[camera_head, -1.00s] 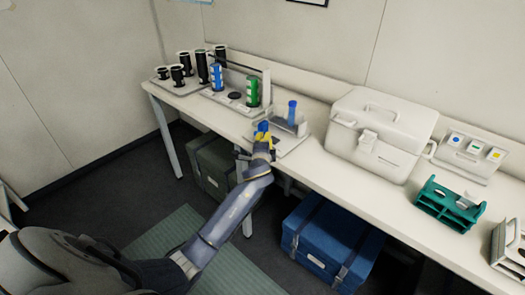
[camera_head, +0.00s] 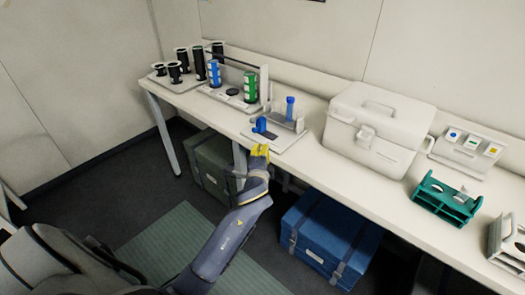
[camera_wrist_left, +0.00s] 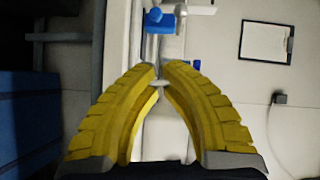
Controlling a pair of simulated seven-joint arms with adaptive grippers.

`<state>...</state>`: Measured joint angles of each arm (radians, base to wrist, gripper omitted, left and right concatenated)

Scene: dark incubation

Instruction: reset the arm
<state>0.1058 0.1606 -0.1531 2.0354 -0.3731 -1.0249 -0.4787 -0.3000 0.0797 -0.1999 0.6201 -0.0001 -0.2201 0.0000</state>
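My left arm comes up from the bottom of the head view. Its yellow left gripper (camera_head: 260,151) is at the bench's front edge, just in front of a small blue piece (camera_head: 260,125) on a flat white stand (camera_head: 284,141). In the left wrist view the yellow fingers (camera_wrist_left: 160,70) arch inward, with a narrow gap between their tips and nothing held. A blue part (camera_wrist_left: 160,22) shows beyond the tips. My right gripper is not in view.
The white bench (camera_head: 330,175) carries a blue-capped tube (camera_head: 290,106), a white cooler box (camera_head: 378,128), a teal rack (camera_head: 446,198), and a rack with blue and green cylinders (camera_head: 250,87). Below stand a blue case (camera_head: 325,240) and a green case (camera_head: 210,165).

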